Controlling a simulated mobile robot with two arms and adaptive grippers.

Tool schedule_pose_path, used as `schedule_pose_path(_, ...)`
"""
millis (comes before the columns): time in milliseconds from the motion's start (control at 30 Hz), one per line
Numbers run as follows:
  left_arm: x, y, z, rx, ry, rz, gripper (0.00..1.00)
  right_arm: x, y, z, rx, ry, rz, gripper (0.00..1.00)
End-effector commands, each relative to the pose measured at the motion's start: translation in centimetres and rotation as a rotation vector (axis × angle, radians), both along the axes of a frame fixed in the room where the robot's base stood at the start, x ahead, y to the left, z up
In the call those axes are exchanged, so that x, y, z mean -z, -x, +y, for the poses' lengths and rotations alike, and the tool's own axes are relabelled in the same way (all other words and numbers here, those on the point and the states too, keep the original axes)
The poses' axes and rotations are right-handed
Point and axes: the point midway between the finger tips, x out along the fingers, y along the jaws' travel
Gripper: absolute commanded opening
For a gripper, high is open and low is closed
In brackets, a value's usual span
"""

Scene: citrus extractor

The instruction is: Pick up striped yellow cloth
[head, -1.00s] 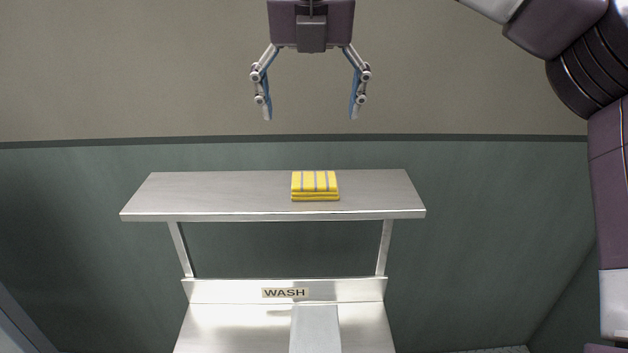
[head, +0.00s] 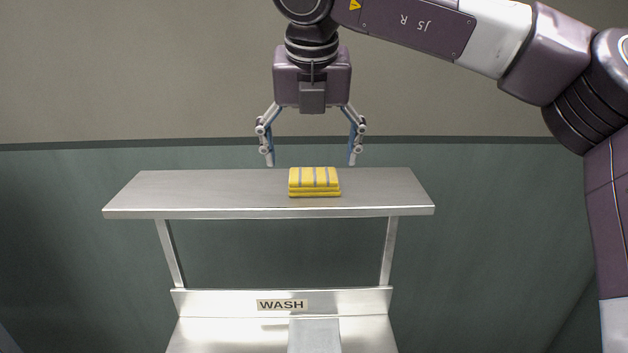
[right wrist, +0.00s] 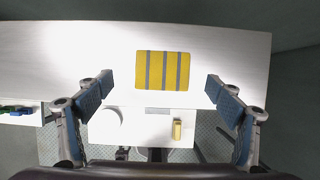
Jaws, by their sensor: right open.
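The striped yellow cloth (head: 315,182) is folded and lies on the metal shelf (head: 200,190), right of the shelf's middle. Its grey stripes show in the right wrist view, where the cloth (right wrist: 162,70) is centred ahead of the fingers. My right gripper (head: 311,163) is open and empty, pointing down above the cloth, with its fingers spread wider than the cloth. In the right wrist view the fingertips (right wrist: 160,88) stand on either side of the cloth, apart from it. My left gripper is not in view.
The shelf stands on posts over a metal unit with a WASH sign (head: 282,305). The rest of the shelf top is bare. A green wall (head: 80,240) is behind. Blurred small items (right wrist: 18,110) show below the shelf in the right wrist view.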

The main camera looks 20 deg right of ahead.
Motion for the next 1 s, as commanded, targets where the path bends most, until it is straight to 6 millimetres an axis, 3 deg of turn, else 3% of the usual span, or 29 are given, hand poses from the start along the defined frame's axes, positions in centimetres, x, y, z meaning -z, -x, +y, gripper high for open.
schedule_pose_path(100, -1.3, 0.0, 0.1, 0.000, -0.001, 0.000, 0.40, 1.5, -0.3, -0.7, 0.000, 0.002, 0.005, 0.85)
schedule_pose_path(300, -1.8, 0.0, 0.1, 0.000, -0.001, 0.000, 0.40, 3.7, -1.1, -0.9, 0.001, 0.000, 0.000, 0.85)
schedule_pose_path(567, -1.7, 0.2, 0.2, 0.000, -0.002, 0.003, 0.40, 4.0, -1.2, -0.9, 0.002, -0.001, 0.000, 0.84)
schedule_pose_path(900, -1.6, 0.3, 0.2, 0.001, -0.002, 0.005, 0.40, 4.0, -1.2, -0.9, 0.001, 0.000, 0.000, 0.47)
schedule_pose_path(1000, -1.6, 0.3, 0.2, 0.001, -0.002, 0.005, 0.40, 4.0, -1.2, -0.9, 0.001, 0.000, 0.000, 0.41)
